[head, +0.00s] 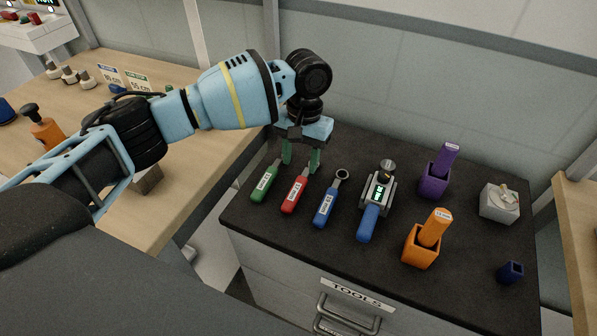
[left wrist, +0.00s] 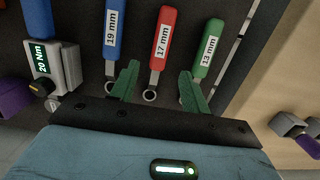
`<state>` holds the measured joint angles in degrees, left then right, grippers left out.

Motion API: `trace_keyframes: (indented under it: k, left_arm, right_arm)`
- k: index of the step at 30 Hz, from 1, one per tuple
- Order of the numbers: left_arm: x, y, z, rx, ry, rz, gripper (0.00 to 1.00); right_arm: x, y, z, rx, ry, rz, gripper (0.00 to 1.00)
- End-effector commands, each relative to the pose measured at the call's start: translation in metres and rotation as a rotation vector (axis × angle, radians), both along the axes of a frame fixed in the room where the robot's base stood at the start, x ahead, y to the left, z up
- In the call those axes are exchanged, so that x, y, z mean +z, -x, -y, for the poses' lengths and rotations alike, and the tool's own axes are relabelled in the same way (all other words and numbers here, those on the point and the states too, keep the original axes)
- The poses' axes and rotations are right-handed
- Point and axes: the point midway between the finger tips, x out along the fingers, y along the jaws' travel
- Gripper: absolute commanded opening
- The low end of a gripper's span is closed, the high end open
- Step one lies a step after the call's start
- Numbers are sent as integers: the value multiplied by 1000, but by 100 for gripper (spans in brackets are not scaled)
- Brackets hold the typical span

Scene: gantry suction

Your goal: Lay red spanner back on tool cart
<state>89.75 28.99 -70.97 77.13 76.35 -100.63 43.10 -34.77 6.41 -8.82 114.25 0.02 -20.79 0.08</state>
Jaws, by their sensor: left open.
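The red spanner (head: 295,194), labelled 17 mm, lies on the black top of the tool cart (head: 322,257), between the green spanner (head: 264,184) and the blue spanner (head: 325,207). My left gripper (head: 301,158) is open above the ring end of the red spanner, at the cart's back left. In the left wrist view, the red spanner (left wrist: 164,42) runs between the two green fingers (left wrist: 159,73), with a gap on each side. Its ring shows near the gripper's base. The fingers appear empty. My right gripper is not in view.
A torque tool (head: 370,215) with a lit display lies right of the blue spanner. Purple (head: 434,184) and orange (head: 421,247) holders and a grey box (head: 499,203) stand further right. A wooden bench (head: 180,190) is at the left, and a wall runs behind the cart.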

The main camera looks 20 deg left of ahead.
Motion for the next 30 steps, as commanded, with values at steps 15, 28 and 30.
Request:
trace_keyframes:
  k: [15,28,30]
  left_arm:
    - [56,-8,1,0,1,-1,47]
    - [56,-8,1,0,0,-1,47]
    - [56,-8,1,0,0,-1,47]
  right_arm:
    - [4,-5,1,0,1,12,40]
    - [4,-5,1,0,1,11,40]
    - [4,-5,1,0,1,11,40]
